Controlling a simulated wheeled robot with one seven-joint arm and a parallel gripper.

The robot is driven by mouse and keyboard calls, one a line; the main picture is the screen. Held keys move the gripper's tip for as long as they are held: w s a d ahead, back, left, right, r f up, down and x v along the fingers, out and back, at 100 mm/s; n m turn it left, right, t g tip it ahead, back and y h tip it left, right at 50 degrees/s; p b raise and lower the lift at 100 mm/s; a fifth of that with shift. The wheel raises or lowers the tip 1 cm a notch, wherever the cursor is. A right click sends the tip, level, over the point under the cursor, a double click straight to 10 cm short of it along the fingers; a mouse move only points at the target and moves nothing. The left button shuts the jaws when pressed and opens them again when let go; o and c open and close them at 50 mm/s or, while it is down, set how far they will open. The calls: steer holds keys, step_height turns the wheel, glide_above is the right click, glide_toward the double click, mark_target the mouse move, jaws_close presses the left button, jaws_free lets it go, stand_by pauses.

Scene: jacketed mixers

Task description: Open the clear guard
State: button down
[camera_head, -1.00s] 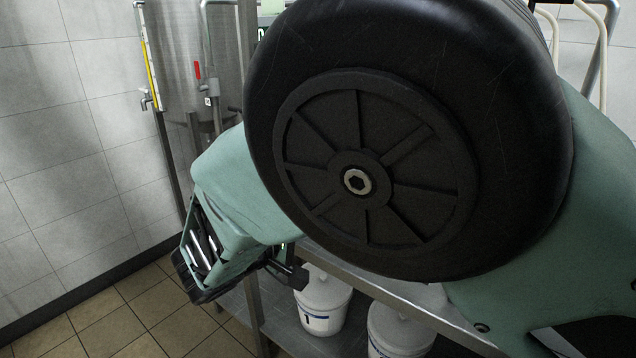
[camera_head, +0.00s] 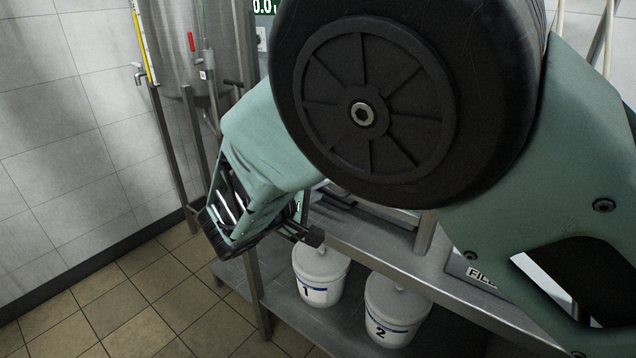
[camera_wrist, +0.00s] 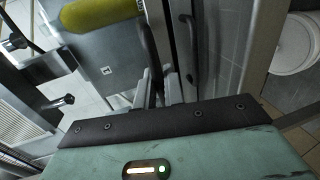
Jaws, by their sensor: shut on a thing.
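My gripper (camera_wrist: 152,88) shows in the wrist view, its fingers close together on a dark curved bar (camera_wrist: 149,45) that looks like a handle. The jaws are shut on this bar. A grey, see-through-looking panel (camera_wrist: 110,62) with a small label lies left of the bar; it may be the clear guard, but I cannot tell for sure.
A white bucket marked 1 (camera_head: 321,277) and another marked 2 (camera_head: 394,310) stand on a low steel shelf (camera_head: 290,318). A steel vessel (camera_head: 172,50) stands behind at left. A yellow-green cylinder (camera_wrist: 100,12) shows in the wrist view. Tiled floor (camera_head: 100,310) at left is clear.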

step_height(320, 180, up, 32)
steer(key=p, duration=1)
steer(key=c, duration=1.6)
jaws_free()
steer(key=shift+c, duration=0.2)
steer(key=shift+a+p, duration=0.15)
steer(key=shift+p, duration=0.2)
